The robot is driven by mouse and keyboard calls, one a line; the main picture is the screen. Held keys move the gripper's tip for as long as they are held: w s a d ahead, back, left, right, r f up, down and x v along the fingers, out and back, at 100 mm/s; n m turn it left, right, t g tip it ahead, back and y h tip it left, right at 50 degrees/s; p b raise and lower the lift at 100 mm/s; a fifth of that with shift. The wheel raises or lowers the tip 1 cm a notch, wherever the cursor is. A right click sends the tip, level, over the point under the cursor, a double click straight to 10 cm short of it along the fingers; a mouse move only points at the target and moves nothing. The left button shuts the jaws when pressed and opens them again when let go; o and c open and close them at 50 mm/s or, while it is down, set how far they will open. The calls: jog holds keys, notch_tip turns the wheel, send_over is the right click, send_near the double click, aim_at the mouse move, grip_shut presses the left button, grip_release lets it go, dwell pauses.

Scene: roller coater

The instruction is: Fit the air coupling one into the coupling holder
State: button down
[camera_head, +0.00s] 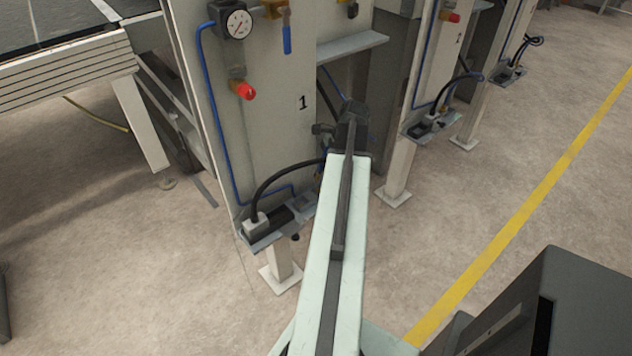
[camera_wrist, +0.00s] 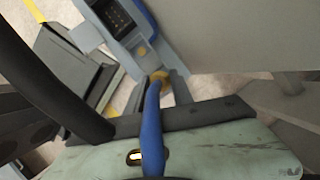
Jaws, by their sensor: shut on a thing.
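My gripper (camera_head: 323,130) is at the end of my outstretched arm, just right of the lower part of the panel marked 1 (camera_head: 290,120). In the wrist view my gripper (camera_wrist: 163,86) is shut around a small brass-yellow piece, which I take to be air coupling one (camera_wrist: 164,77). A blue hose (camera_wrist: 152,125) runs from it toward the bottom of the picture. The fingers hide most of the coupling. I cannot tell for sure which part is the coupling holder. A low shelf (camera_head: 262,240) on the panel carries a black block and a white plug.
A pressure gauge (camera_head: 238,23) and a red knob (camera_head: 245,91) sit on the panel. A black cable (camera_head: 280,172) arches over the shelf, and another black cable (camera_wrist: 50,85) crosses the wrist view. A similar panel (camera_head: 428,60) stands to the right. The floor beyond the yellow line (camera_head: 520,215) is clear.

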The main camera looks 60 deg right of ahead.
jog(key=f, duration=0.1)
jog(key=b, duration=0.1)
jog(key=f, duration=0.1)
jog(key=shift+s+a+f, duration=0.1)
jog(key=shift+s+f, duration=0.15)
jog(key=shift+f, duration=0.1)
jog(key=shift+w+r, duration=0.1)
jog(key=shift+w, duration=0.1)
jog(key=c, duration=1.1)
grip_release()
jog(key=shift+w, duration=0.1)
jog(key=shift+r, duration=0.1)
jog(key=p+v, duration=1.1)
jog(key=v, duration=0.1)
